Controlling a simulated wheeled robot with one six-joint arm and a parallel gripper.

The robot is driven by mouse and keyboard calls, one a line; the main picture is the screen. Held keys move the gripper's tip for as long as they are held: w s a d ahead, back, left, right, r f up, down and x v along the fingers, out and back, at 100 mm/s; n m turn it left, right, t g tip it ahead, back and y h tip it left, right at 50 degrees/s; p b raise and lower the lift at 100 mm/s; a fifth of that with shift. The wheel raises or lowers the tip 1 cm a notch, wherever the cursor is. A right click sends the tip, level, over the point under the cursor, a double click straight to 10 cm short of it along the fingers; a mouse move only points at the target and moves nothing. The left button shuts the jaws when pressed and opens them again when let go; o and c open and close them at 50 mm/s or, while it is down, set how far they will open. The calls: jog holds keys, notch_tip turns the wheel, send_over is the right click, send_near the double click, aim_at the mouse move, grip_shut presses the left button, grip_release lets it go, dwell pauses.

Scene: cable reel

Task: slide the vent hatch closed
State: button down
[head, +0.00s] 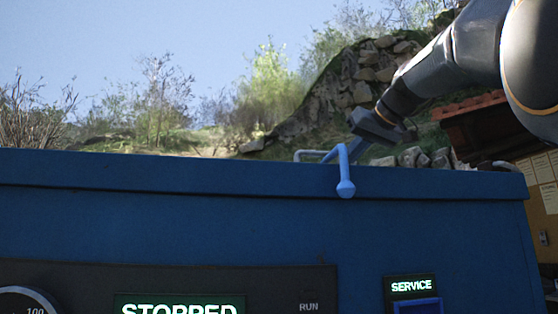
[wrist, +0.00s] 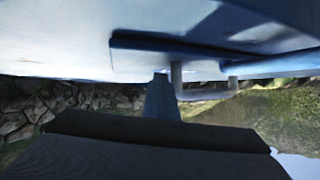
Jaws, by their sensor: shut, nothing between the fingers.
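The vent hatch appears to be the raised blue panel on top of the cabinet, seen from close up in the wrist view (wrist: 205,50). A grey bar handle on short posts (wrist: 176,78) stands out from it. In the head view the cabinet's top edge hides the hatch panel, and a pale handle (head: 308,154) shows just above that edge. My gripper (head: 335,156) reaches down-left over the top, close to the handle. Its shut fingers (wrist: 162,95) hold nothing and point at the handle area. I cannot tell whether they touch it.
The blue cabinet (head: 200,220) fills the foreground. A bright blue lever with a rounded end (head: 345,180) hangs over its front edge beside my gripper. Another grey handle (head: 495,165) is at the right. A lit STOPPED display (head: 180,305) and SERVICE sign (head: 411,287) are on the front.

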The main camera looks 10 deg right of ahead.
aim_at(318, 153)
jog(key=shift+s+a+b, duration=0.15)
jog(key=shift+a+b, duration=0.25)
jog(key=shift+a, duration=3.9)
jog(key=shift+s+a, duration=0.1)
jog(key=shift+a, duration=3.65)
jog(key=shift+d+r+p, duration=0.55)
jog(key=shift+r+p, duration=0.25)
jog(key=shift+d+r+p, duration=0.55)
jog(key=shift+r+p, duration=0.2)
jog(key=shift+p, duration=0.05)
jog(key=s+r+b, duration=0.2)
jog(key=s, duration=1)
jog(key=shift+d+b, duration=0.2)
jog(key=shift+b, duration=0.15)
